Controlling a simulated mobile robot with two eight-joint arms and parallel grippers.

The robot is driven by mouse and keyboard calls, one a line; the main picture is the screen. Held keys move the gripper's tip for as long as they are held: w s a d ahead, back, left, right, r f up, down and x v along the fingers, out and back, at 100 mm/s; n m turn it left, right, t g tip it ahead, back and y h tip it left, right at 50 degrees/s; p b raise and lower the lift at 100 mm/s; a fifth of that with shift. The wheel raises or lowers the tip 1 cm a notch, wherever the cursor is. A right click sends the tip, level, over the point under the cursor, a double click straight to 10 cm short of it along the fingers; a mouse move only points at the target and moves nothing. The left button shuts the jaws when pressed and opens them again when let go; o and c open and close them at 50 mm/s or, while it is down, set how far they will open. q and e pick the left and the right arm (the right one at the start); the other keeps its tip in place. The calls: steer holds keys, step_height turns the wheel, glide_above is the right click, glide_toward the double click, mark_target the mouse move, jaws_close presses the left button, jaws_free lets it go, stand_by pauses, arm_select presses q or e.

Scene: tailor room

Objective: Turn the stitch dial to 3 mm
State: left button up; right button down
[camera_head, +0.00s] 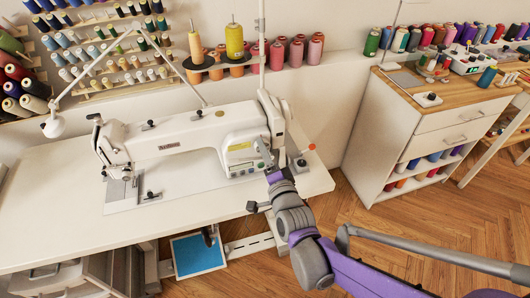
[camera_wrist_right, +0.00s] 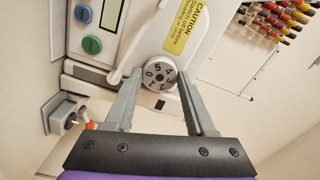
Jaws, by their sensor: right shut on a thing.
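The stitch dial (camera_wrist_right: 160,76) is a small round grey-white knob with dark numerals, on the end of the white sewing machine (camera_head: 190,130). In the right wrist view it sits between the two grey fingers of my right gripper (camera_wrist_right: 159,80), which is shut on its sides. I cannot tell which numeral is set against a mark. In the head view my right gripper (camera_head: 266,156) reaches the machine's right end and hides the dial. My left gripper is not in view.
Green (camera_wrist_right: 92,45) and blue (camera_wrist_right: 83,14) buttons and a yellow caution label (camera_wrist_right: 184,25) are close to the dial. A thread stand (camera_head: 217,68) rises behind the machine. The white table (camera_head: 60,205) has clear room at the left. A wooden-topped cabinet (camera_head: 415,130) stands at the right.

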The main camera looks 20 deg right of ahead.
steer(key=shift+c, duration=1.2)
jaws_free()
steer(key=shift+s, duration=0.15)
steer(key=s+p, duration=0.1)
steer(key=s, duration=0.9)
steer(key=shift+s+d, duration=0.15)
steer(key=shift+s, duration=0.15)
